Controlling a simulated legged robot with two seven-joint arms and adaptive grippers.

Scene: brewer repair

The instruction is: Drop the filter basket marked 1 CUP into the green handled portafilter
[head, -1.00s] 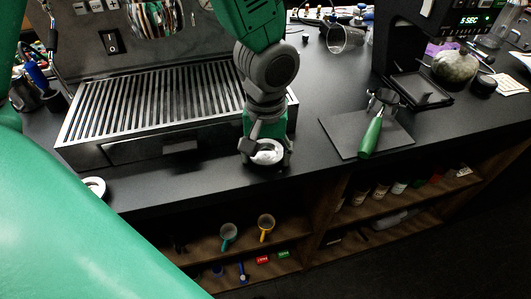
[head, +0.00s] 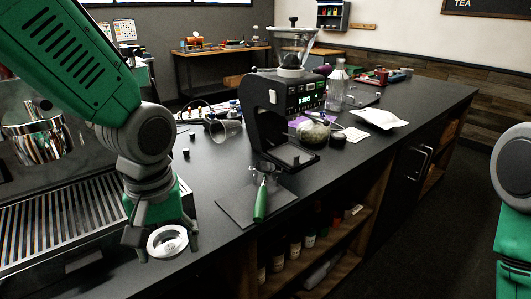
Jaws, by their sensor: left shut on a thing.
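My left gripper (head: 160,238) is shut on a round metal filter basket (head: 168,242), held near the counter's front edge, in front of the brewer. The basket's pale, open-looking ring faces me; any marking on it is too small to read. The green handled portafilter (head: 261,198) lies on a dark mat (head: 232,207) to the right of my left gripper, apart from it. Its handle points toward the front edge and its head points back. Only a link of my right arm shows at the right edge; its gripper is out of frame.
The brewer's slatted drip tray (head: 75,225) is at the left. A black grinder (head: 272,120) stands behind the mat. A clear pitcher (head: 224,128) lies behind, left of the grinder. A round mottled pot (head: 313,134) stands right of the grinder. Open shelves with bottles (head: 310,236) are below the counter.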

